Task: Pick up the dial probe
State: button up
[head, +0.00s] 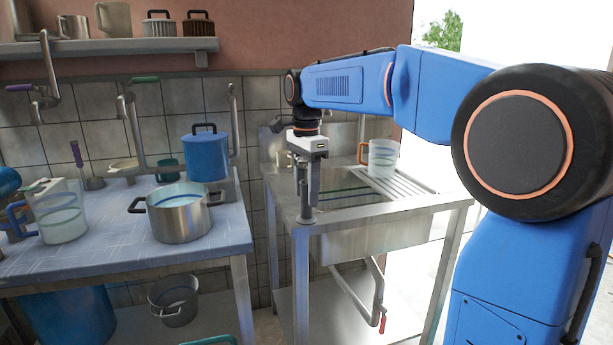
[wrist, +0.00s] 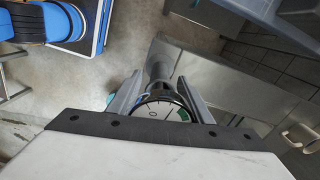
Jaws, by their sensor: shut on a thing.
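The dial probe (wrist: 158,111) shows in the wrist view as a round white dial face with dark marks and a green patch at its edge. A grey stem runs away from it. My gripper (wrist: 160,82) has one finger on each side of the dial and is shut on it. In the head view my gripper (head: 305,182) points down over the front left corner of the steel sink stand (head: 340,217). There the probe is hard to tell apart from the grey fingers, and I cannot tell whether its lower end touches the stand.
A clear jug with an orange handle (head: 382,160) stands on the sink's ribbed drainer. On the tiled table (head: 115,265) at left are a steel pot (head: 178,218), a blue lidded canister (head: 205,157) and a clear jug (head: 62,218). A wall shelf (head: 110,50) holds several mugs and canisters.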

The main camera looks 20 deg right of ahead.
jog(key=shift+r, duration=0.1)
notch_tip(320, 180, up, 18)
jog(key=shift+f, duration=0.1)
dwell(0.4)
dwell(0.9)
